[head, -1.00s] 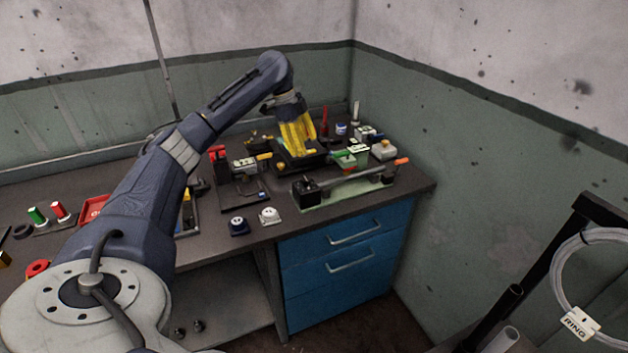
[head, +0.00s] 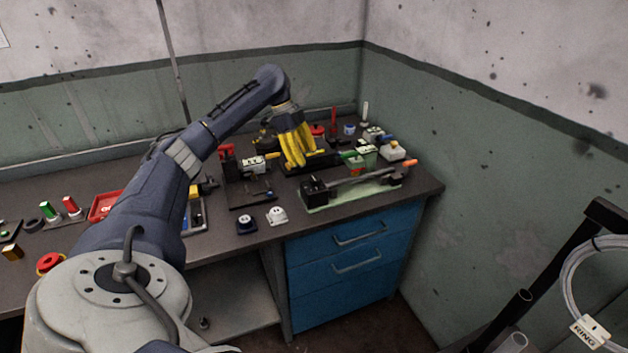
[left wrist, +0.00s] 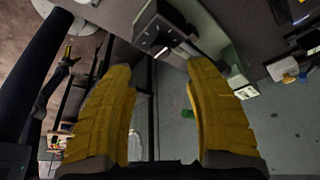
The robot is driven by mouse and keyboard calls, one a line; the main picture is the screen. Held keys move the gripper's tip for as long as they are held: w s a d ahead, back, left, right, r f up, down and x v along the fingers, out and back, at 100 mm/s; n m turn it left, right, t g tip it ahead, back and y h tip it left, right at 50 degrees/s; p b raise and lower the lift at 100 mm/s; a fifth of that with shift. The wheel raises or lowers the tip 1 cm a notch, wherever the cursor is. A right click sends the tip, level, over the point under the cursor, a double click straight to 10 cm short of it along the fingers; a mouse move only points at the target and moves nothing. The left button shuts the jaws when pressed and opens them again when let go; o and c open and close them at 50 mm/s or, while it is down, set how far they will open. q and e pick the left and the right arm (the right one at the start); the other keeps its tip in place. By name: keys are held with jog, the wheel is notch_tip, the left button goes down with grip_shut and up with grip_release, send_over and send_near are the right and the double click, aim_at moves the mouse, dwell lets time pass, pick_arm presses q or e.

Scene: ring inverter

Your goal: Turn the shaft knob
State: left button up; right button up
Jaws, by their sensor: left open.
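A shaft fixture with a pale green base (head: 345,197) stands at the bench's front right. I cannot tell which part is the shaft knob. My left gripper (head: 298,163) has yellow fingers, open and pointing down, over or near the black device behind the fixture. In the left wrist view, the spread fingers (left wrist: 160,68) appear empty, with the dark block (left wrist: 152,32) and shaft (left wrist: 190,46) beyond their tips.
White (head: 276,216) and dark blue (head: 246,225) round parts lie near the front edge. A red-handled clamp (head: 228,152) stands left of my gripper. Small items crowd the bench's back right. A blue drawer unit (head: 350,260) is below; walls close off the corner.

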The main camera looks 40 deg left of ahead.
aim_at(313, 179)
pick_arm(q)
jog(key=x, duration=0.9)
jog(key=shift+d+f, duration=0.1)
jog(key=shift+f, duration=0.05)
jog(key=shift+c, duration=0.3)
grip_shut()
